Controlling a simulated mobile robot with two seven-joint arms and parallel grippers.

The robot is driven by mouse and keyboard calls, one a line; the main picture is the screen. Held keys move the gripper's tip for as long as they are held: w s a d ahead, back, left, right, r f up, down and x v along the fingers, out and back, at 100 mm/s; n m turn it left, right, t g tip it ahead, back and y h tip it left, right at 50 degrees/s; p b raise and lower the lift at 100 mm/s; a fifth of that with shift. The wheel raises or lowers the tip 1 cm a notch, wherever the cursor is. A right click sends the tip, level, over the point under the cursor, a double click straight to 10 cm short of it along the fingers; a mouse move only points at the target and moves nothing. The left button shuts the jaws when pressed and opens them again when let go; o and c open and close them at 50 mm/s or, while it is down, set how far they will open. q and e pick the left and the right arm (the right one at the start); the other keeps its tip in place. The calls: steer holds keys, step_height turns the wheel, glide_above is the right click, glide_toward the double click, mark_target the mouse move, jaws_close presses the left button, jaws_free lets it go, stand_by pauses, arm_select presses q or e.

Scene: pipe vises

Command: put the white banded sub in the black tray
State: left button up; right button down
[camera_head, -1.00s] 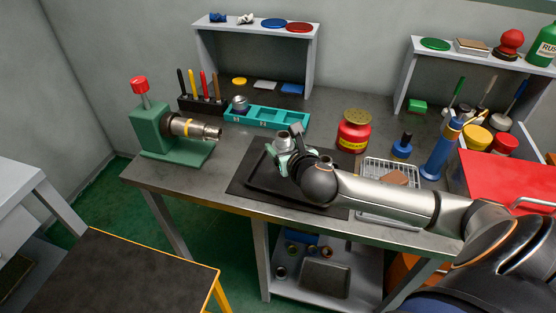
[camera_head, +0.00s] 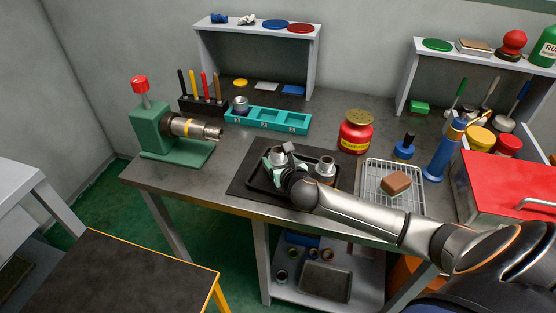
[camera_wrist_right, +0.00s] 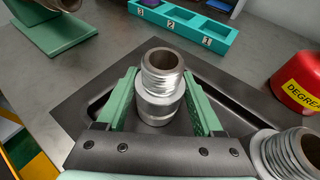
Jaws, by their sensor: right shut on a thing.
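My right gripper (camera_head: 277,160) is shut on a silver threaded sub (camera_head: 277,157), held upright over the left part of the black tray (camera_head: 256,184). In the right wrist view the green fingers (camera_wrist_right: 163,112) clasp the same sub (camera_wrist_right: 160,85) from both sides. I cannot make out a white band on it, and its lower end is hidden, so I cannot tell if it touches the tray floor. A second metal sub (camera_head: 325,170) stands at the right side of the tray; it also shows in the wrist view (camera_wrist_right: 285,155). My left gripper is out of view.
A green vise (camera_head: 155,130) at the left holds a pipe with a yellow band. A teal numbered bin (camera_head: 268,117) lies behind the tray. A red degreaser can (camera_head: 355,132) and a wire basket (camera_head: 372,185) with a brown block (camera_head: 396,184) stand to the right.

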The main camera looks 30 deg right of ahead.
steer(key=shift+c, duration=0.2)
jaws_free()
steer(key=shift+f, duration=0.15)
steer(key=shift+s+r, duration=0.15)
steer(key=shift+r, duration=0.05)
steer(key=v, duration=1.1)
steer(key=shift+s+p, duration=0.35)
steer(key=shift+p, duration=0.1)
steer(key=shift+a, duration=0.15)
